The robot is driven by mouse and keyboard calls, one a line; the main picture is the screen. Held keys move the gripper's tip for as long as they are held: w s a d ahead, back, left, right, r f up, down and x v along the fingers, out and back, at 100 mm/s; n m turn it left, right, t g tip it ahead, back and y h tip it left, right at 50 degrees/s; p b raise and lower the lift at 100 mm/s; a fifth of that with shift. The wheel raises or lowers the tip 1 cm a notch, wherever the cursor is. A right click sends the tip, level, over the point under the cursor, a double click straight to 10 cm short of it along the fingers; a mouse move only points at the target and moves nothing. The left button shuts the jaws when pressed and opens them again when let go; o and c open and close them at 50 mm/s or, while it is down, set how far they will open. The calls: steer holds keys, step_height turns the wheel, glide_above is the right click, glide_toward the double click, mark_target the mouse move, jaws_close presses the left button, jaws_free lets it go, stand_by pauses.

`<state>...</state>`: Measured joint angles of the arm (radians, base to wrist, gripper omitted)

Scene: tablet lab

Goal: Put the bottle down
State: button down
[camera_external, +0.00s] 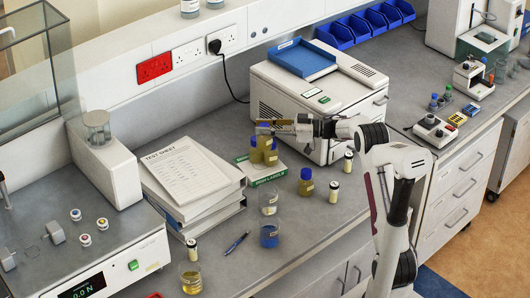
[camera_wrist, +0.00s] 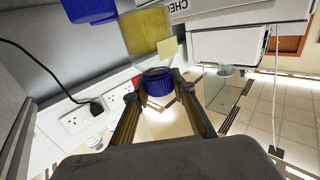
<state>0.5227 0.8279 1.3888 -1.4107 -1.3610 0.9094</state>
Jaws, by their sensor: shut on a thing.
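My gripper (camera_external: 266,123) reaches in from the right, above the bench. It is shut on the blue cap of a bottle with a yellow-brown body (camera_external: 264,141). In the wrist view the blue cap (camera_wrist: 157,82) sits between the two fingertips (camera_wrist: 158,84), with the yellow body (camera_wrist: 146,32) beyond it. The bottle looks upright. Two similar blue-capped bottles, one at the left (camera_external: 256,156) and one at the right (camera_external: 271,158), show just below it by a green-and-white box (camera_external: 262,173). Whether the held bottle touches them cannot be told.
A stack of binders (camera_external: 188,180) lies left, and a white instrument (camera_external: 320,100) stands behind. The bench front has some free room.

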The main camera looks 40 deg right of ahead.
steer(key=c, duration=1.7)
jaws_free()
steer(key=shift+f, duration=0.1)
steer(key=shift+r, duration=0.65)
steer(key=shift+s+d+r, duration=0.35)
steer(key=shift+r, duration=0.8)
steer(key=shift+s+d+r, duration=0.35)
steer(key=shift+d+r, duration=0.05)
steer(key=shift+r, duration=0.8)
steer(key=shift+s+d+r, duration=0.35)
steer(key=shift+r, duration=0.8)
steer(key=shift+r, duration=0.1)
